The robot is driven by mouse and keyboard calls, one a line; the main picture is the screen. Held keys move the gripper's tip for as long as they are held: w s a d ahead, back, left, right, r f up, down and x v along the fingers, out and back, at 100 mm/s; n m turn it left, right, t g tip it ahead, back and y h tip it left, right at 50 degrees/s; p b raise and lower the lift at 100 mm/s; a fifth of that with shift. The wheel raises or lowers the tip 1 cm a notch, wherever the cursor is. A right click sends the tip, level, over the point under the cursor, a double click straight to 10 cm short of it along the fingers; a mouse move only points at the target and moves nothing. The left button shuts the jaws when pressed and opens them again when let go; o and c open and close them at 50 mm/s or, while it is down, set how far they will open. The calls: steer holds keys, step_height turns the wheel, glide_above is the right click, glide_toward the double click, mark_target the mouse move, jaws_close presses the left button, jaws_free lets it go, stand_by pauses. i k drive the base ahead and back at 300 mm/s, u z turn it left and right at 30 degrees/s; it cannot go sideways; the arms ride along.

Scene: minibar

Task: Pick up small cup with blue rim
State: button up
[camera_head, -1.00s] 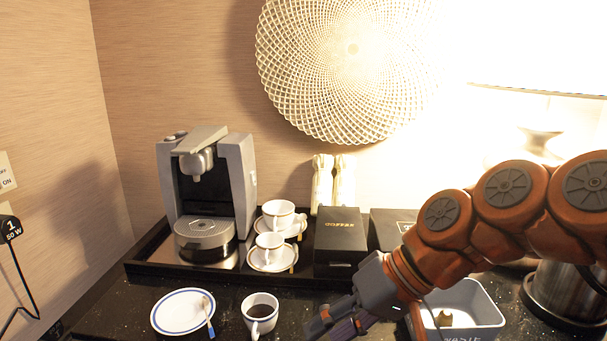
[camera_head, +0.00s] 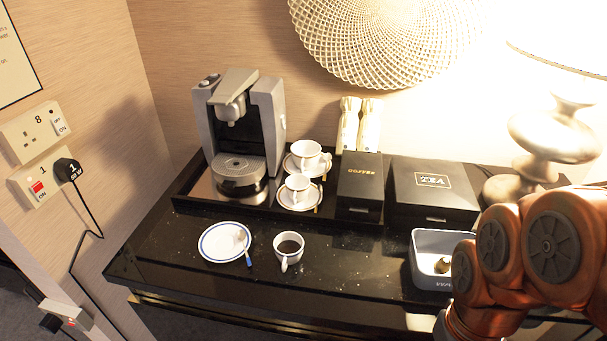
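A small white cup (camera_head: 285,257) with dark liquid in it stands upright on the black counter, its handle toward me; its rim looks dark-bluish. A second small white cup (camera_head: 297,193) stands on a saucer (camera_head: 286,204) on the black tray. A larger white cup (camera_head: 304,152) stands on another saucer behind it. Their rim colours are hard to make out. My arm shows at the lower right, and my gripper is out of the picture.
A blue-rimmed plate (camera_head: 218,243) with a spoon lies left of the coffee-filled cup. A coffee machine (camera_head: 240,130), a coffee box (camera_head: 360,188) and a tea box (camera_head: 433,196) stand behind. A grey waste bin (camera_head: 424,240) is at the right. The counter's front left is clear.

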mark_target(288, 247)
steer(key=z, duration=1.45)
steer(key=k, duration=1.55)
steer(key=u, duration=2.55)
